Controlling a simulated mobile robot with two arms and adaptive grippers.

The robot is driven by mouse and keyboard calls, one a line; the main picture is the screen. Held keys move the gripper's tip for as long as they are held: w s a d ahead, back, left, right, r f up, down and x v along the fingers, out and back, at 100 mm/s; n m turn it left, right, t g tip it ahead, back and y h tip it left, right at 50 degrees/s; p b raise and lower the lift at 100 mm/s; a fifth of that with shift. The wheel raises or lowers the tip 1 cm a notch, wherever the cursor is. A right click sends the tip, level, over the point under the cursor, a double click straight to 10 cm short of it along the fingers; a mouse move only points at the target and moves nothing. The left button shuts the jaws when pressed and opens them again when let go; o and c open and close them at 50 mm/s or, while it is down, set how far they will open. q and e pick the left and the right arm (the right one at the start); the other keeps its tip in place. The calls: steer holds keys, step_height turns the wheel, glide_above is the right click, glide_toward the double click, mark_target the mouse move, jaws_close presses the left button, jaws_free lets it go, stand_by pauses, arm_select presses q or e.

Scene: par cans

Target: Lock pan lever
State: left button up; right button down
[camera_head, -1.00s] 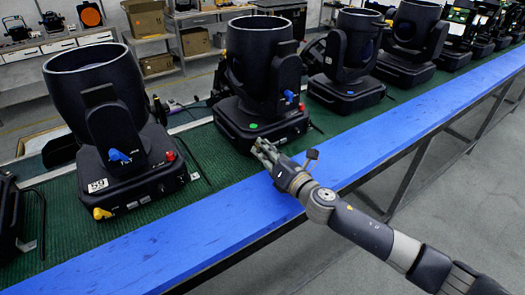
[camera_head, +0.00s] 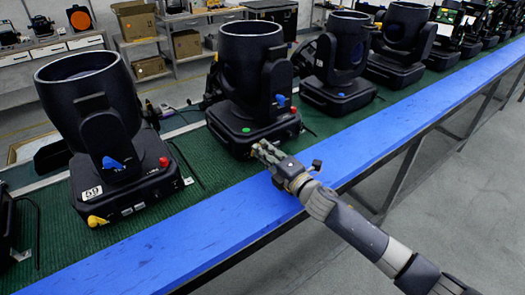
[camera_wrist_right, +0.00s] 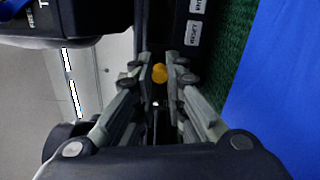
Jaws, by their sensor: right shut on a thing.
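A black moving-head light (camera_head: 247,60) stands on the green bench, with a blue lever (camera_head: 280,99) on its yoke and a green dot on its base. My right gripper (camera_head: 260,150) is at the front lower corner of its base. In the right wrist view the yellow pan lever (camera_wrist_right: 159,73) sits between the fingertips, and the gripper is shut on it. The fingers hide this lever in the head view. My left gripper is not in view.
Another light (camera_head: 90,110) stands at left, with its own yellow lever (camera_head: 97,220) at its base corner. More lights (camera_head: 340,60) line the bench to the right. A blue strip (camera_head: 370,135) runs along the front edge. Shelves with boxes (camera_head: 135,20) stand behind.

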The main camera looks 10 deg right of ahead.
steer(key=shift+d+m, duration=0.15)
steer(key=shift+m, duration=0.25)
steer(key=c, duration=1.6)
jaws_free()
steer(key=shift+w, duration=0.1)
steer(key=shift+s+d+f, duration=0.1)
steer(key=shift+s+d, duration=0.1)
steer(key=shift+s, duration=0.3)
steer(key=v, duration=1.1)
